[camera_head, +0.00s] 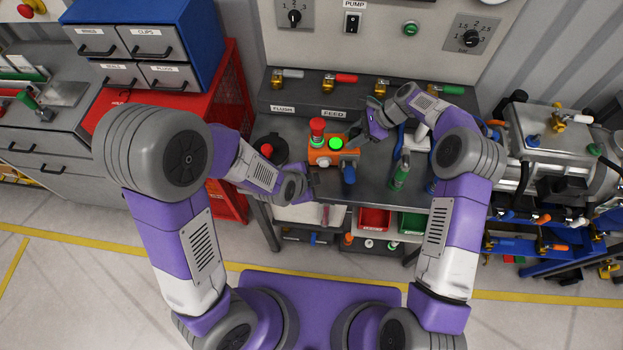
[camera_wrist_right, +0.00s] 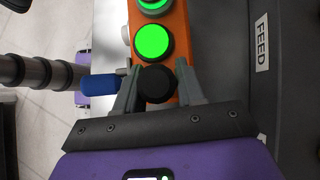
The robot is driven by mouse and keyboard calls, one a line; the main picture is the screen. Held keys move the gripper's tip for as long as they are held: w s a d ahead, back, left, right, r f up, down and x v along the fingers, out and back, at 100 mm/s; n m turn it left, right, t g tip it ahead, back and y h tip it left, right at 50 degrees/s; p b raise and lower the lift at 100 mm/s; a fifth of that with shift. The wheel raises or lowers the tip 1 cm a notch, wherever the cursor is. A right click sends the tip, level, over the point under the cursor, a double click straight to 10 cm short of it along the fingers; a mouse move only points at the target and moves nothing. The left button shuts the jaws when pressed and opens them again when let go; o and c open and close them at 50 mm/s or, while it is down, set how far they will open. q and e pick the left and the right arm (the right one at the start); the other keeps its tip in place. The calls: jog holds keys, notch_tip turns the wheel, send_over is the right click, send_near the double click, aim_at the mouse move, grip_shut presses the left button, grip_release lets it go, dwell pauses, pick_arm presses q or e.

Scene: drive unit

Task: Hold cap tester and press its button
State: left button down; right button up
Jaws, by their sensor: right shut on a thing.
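The cap tester (camera_head: 322,157) is an orange box on the dark bench, with a red cap-like top on a green-lit ring at its left and a lit green button (camera_head: 336,143) at its right. In the right wrist view the green button (camera_wrist_right: 153,41) glows on the orange body (camera_wrist_right: 179,35), above a black round knob (camera_wrist_right: 157,84). My right gripper (camera_wrist_right: 158,82) has its fingers on both sides of the tester's end by this knob and is shut on it. My left gripper (camera_head: 314,183) is at the bench's front edge, in front of the tester and apart from it; its jaw opening is unclear.
A green bottle-like item (camera_head: 400,174) stands further right. A dark round item with a red knob (camera_head: 267,151) is at the left. A raised ledge with valves (camera_head: 300,99) runs behind; red and green bins (camera_head: 374,219) are below.

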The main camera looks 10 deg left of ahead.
jog(key=shift+s+f, duration=0.15)
jog(key=shift+f, duration=0.1)
jog(key=o, duration=1.2)
